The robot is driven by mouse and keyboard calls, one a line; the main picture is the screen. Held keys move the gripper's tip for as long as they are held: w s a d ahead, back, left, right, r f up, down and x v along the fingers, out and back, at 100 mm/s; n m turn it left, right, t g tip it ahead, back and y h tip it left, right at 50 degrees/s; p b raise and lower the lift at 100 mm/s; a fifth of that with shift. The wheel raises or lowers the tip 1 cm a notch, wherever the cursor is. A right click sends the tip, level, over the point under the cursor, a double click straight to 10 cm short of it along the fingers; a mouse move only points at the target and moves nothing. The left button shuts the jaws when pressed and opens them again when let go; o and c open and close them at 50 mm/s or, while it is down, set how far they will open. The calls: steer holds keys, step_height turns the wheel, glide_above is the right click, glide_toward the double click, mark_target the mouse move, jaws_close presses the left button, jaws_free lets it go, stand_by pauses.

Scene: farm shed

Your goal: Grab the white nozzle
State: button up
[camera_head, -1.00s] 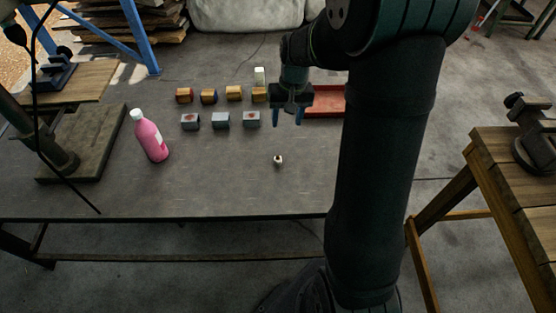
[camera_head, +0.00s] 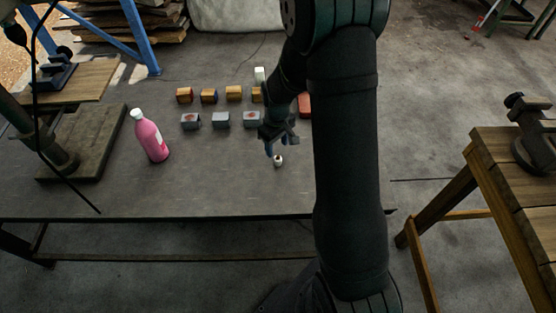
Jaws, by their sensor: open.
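The small white nozzle (camera_head: 278,161) stands on the grey table, near its front middle, with a dark spot on its upper part. My gripper (camera_head: 273,152) is open and low over the table, just behind and above the nozzle, tilted, with its fingers pointing down. One finger looks very close to the nozzle; I cannot tell whether they touch. The far finger is partly hidden by the gripper body.
Grey blocks (camera_head: 221,120) and wooden blocks (camera_head: 209,96) stand in rows behind the gripper. A pink bottle (camera_head: 152,136) stands at left. A white object (camera_head: 260,75) is at the back. A red tray (camera_head: 305,104) is mostly hidden by my arm. The table front is clear.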

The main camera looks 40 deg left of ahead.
mark_target(278, 157)
steer(key=shift+d+f, duration=0.15)
steer(key=shift+f, duration=3.1)
steer(key=shift+c, duration=0.4)
steer(key=c, duration=1)
